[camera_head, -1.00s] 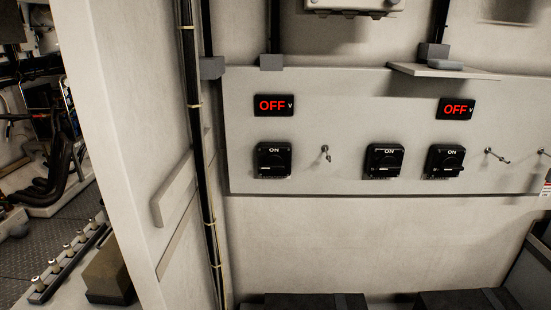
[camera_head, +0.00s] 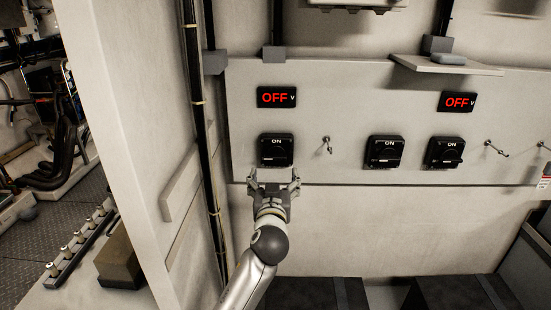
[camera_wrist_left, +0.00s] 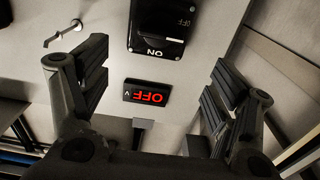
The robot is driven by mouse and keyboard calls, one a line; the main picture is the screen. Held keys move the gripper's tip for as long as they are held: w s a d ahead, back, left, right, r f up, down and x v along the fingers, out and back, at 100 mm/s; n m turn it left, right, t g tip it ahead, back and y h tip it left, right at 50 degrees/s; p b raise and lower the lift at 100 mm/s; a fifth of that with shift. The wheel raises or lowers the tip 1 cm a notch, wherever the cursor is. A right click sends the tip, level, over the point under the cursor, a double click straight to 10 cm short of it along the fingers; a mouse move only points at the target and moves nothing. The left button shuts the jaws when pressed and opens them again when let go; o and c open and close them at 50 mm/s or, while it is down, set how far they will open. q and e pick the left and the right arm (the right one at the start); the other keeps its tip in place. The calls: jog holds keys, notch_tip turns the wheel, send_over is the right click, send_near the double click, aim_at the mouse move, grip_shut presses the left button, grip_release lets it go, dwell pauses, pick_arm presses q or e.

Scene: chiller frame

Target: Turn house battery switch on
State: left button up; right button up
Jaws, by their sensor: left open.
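Three black rotary switches marked ON sit in a row on the pale wall panel. The left switch (camera_head: 275,150) is under a display reading OFF (camera_head: 277,97). The middle switch (camera_head: 384,152) and the right switch (camera_head: 445,153) are further along, and a second OFF display (camera_head: 458,102) is above the right one. I cannot tell which is the house battery switch. My left gripper (camera_head: 274,178) is open and empty, just below the left switch. In the left wrist view, that switch (camera_wrist_left: 160,28) appears upside down between the open fingers, at the top. My right gripper is not in view.
Small metal toggles (camera_head: 327,145) stick out of the panel between and beside the switches. A shelf (camera_head: 447,66) juts out above right. A vertical pipe (camera_head: 199,130) runs left of the panel. Dark boxes (camera_head: 310,292) stand below.

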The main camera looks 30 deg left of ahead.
aim_at(276, 158)
pick_arm(q)
jog(key=p+x, duration=0.3)
jog(key=x, duration=0.6)
jog(key=shift+a+r, duration=0.1)
jog(key=shift+r, duration=0.05)
jog(key=shift+x, duration=0.85)
jog(key=shift+c, duration=0.5)
jog(key=c, duration=0.9)
